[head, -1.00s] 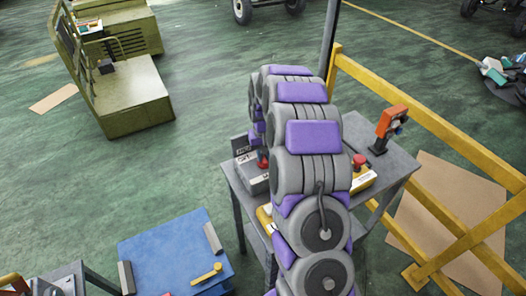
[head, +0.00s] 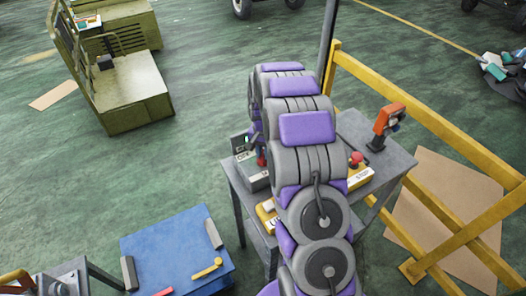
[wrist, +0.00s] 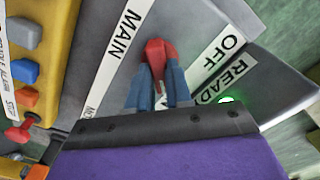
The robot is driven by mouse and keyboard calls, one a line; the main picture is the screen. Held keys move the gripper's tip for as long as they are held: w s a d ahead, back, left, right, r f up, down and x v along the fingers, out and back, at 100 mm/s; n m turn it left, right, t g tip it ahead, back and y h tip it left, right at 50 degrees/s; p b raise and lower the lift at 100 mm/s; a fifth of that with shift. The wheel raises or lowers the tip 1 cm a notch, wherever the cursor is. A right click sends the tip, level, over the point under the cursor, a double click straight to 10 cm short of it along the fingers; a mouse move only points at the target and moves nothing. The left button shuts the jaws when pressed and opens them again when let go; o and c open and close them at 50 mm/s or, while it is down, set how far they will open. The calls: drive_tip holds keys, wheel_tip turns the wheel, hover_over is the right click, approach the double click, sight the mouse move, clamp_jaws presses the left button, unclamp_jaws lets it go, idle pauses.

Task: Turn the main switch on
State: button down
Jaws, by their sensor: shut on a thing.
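The main switch is a grey box (head: 256,180) on the grey table, partly hidden by my arm in the head view. Its red handle (wrist: 154,56) stands between labels reading MAIN and OFF in the wrist view; it also shows small in the head view (head: 262,160). My gripper (wrist: 158,80) has blue fingers shut on the red handle, one on each side of it. A green light (wrist: 228,99) is lit beside the label READY. The ends of some labels are hidden behind my gripper.
A yellow box with coloured buttons and a red knob (wrist: 18,133) is close on the left in the wrist view. An orange device (head: 390,122) stands at the table's right side. A yellow railing (head: 430,130) runs behind.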

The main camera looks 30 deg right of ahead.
drive_tip(key=shift+s+f, duration=0.15)
drive_tip(key=c, duration=1)
unclamp_jaws()
drive_tip(key=shift+c, duration=0.2)
wheel_tip(320, 180, up, 18)
drive_tip(key=p, duration=0.1)
drive_tip(key=shift+f, duration=0.25)
drive_tip(key=shift+a, duration=0.1)
